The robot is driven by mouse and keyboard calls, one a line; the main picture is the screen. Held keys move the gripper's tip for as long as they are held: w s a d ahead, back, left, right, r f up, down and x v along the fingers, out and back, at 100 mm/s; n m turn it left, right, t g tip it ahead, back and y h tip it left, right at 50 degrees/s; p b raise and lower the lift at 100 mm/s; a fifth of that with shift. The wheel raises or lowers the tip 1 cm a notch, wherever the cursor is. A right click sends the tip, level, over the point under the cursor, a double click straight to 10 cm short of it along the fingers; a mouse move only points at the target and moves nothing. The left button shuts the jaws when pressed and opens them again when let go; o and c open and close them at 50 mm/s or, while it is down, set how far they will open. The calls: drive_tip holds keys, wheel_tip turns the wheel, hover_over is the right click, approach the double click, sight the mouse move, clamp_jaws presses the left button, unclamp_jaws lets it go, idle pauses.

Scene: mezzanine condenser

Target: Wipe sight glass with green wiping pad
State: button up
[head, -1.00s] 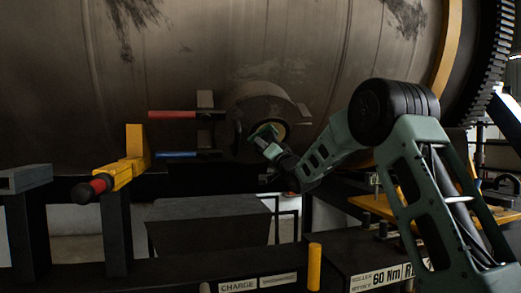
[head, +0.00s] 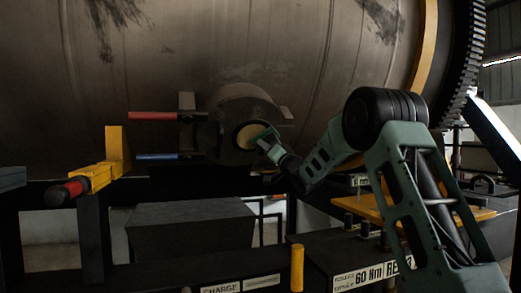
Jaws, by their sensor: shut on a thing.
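The sight glass (head: 249,134) is a round tan disc in a dark ring on the short port that sticks out of the big drum. My gripper (head: 266,143) is at the right edge of the glass, shut on a small green piece that looks like the wiping pad (head: 264,135). The pad overlaps the right part of the glass in the picture; I cannot tell whether it touches. Most of the glass face is uncovered. The pad is small, dark and hard to tell from my green gripper.
A red-handled bar (head: 152,116) and a blue-handled bar (head: 156,156) stick out left of the port. A yellow bracket with a red-and-black grip (head: 66,191) stands further left. A yellow post (head: 297,267) rises below. A dark box (head: 190,230) sits under the drum.

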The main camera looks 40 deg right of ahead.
drive_tip(key=shift+w+r, duration=0.1)
drive_tip(key=shift+w+a+r+b, duration=0.1)
drive_tip(key=shift+w+a+b, duration=0.15)
drive_tip(key=shift+a, duration=0.45)
drive_tip(key=shift+w+a+r+b, duration=0.1)
drive_tip(key=shift+w+a+b, duration=0.2)
drive_tip(key=shift+a, duration=0.4)
drive_tip(key=shift+w+a+r+b, duration=0.1)
drive_tip(key=shift+a+b, duration=0.25)
drive_tip(key=shift+a, duration=0.35)
drive_tip(key=shift+c, duration=0.2)
drive_tip(key=shift+w+a+f+b, duration=0.1)
drive_tip(key=shift+w+a+b, duration=0.3)
drive_tip(key=shift+a, duration=0.6)
drive_tip(key=shift+w+a+f+b, duration=0.1)
drive_tip(key=shift+a+b, duration=0.5)
drive_tip(key=shift+a, duration=0.35)
drive_tip(key=shift+s+a+f+b, duration=0.25)
drive_tip(key=shift+s+f+b, duration=0.85)
drive_tip(key=shift+b, duration=0.6)
drive_tip(key=shift+s+a+f+b, duration=0.25)
drive_tip(key=shift+s+f+b, duration=0.8)
drive_tip(key=shift+b, duration=0.6)
drive_tip(key=shift+s+r, duration=0.1)
